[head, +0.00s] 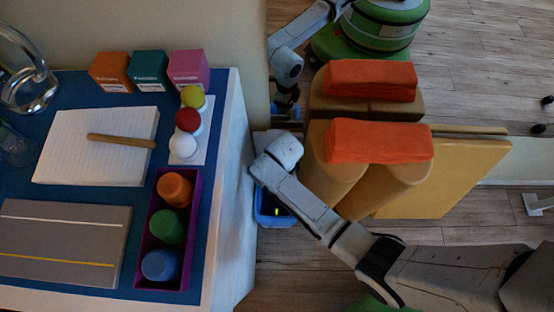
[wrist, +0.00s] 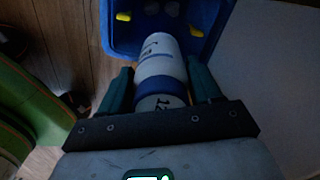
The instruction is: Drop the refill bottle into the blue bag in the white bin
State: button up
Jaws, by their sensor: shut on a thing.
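My gripper (wrist: 159,80) is shut on the refill bottle (wrist: 164,62), a white bottle with a blue band and dark print, held between the two dark green fingers. In the wrist view the bottle's far end points into the blue bag (wrist: 119,36) and overlaps its opening. How far it is above or inside the bag is hard to tell. In the head view the blue bag (head: 266,212) shows low between the table and the tan bolsters, partly hidden by my arm. The gripper and bottle are hidden there. I cannot clearly make out the white bin around the bag.
Yellow pieces (wrist: 196,31) and greyish lumps lie in the bag. The blue-topped table (head: 226,185) stands close on the left. Tan bolsters with orange towels (head: 378,142) stand on the right. Wooden floor (head: 300,285) is bare below.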

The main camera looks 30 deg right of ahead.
jog(key=shift+f+b, duration=2.05)
jog(key=shift+f, duration=0.3)
jog(key=shift+r, duration=0.1)
jog(key=o, duration=1.3)
notch_tip(320, 180, up, 11)
jog(key=p, duration=0.4)
